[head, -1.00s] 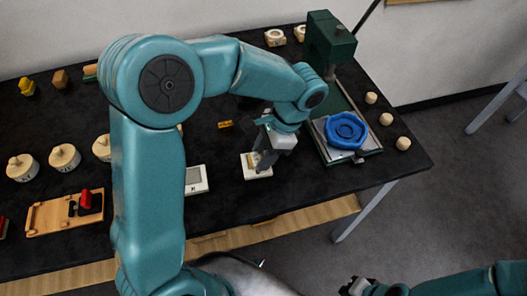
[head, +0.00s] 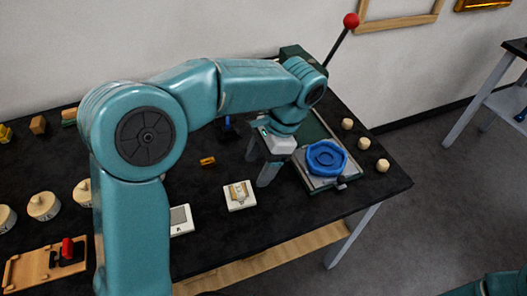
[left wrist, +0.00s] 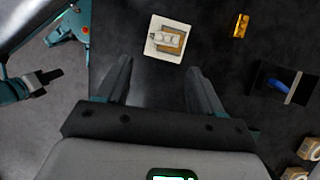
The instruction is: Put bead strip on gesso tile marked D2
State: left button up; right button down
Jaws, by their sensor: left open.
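The white gesso tile (head: 240,196) lies on the dark table, its mark unreadable.
A press with a blue round piece (head: 326,158) stands right of my left gripper. A small gold piece (head: 208,161), a white block with a grey panel (head: 181,219) and a blue-handled tool (left wrist: 278,85) lie nearby. Pale knobs (head: 365,143) line the right edge.

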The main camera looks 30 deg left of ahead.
pick_arm(q)
jog(key=v, duration=0.3)
jog(key=shift+r, duration=0.2)
